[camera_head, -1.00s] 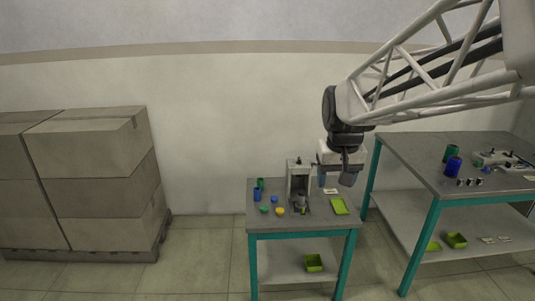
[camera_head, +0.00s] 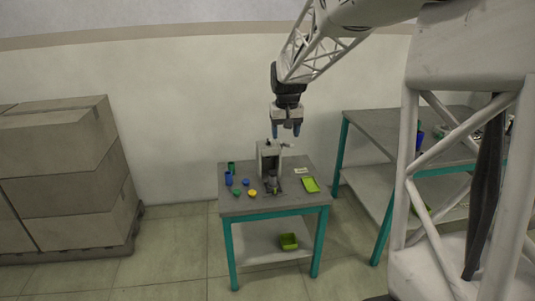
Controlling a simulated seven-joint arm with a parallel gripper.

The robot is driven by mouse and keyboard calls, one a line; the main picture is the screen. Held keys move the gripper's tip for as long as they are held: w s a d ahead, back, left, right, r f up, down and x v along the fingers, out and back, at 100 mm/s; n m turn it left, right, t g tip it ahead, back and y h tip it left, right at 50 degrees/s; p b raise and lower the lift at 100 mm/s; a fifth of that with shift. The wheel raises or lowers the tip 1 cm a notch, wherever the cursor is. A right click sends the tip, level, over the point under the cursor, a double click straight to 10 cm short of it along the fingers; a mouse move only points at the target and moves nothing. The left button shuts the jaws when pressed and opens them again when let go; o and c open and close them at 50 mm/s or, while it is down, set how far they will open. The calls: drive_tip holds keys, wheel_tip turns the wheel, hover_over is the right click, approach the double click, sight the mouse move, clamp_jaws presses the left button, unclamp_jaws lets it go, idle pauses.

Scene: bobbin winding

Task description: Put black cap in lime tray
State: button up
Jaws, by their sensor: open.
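The flat lime tray (camera_head: 311,185) lies on the right part of the small table's top. I cannot make out a black cap for certain. A dark grey part (camera_head: 272,185) stands at the machine's front, too small to identify.
A blue cap (camera_head: 245,182), a green cap (camera_head: 237,193) and a yellow cap (camera_head: 252,193) lie left of the machine, near a blue spool (camera_head: 228,179) and a green spool (camera_head: 231,167). A larger table (camera_head: 375,125) stands right.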

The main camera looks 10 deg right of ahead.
drive_tip(key=w+d+f, duration=0.1)
drive_tip(key=w+f, duration=0.5)
drive_tip(key=w, duration=0.3)
drive_tip(key=w+f, duration=0.6)
drive_tip(key=w, duration=0.4)
drive_tip(key=g, duration=0.1)
approach(273, 172)
drive_tip(key=shift+w+f, duration=0.25)
drive_tip(key=shift+f, duration=0.1)
drive_tip(key=shift+f, duration=0.15)
drive_tip(key=shift+f, duration=3.55)
drive_tip(key=shift+c, duration=0.4)
drive_tip(key=c, duration=0.5)
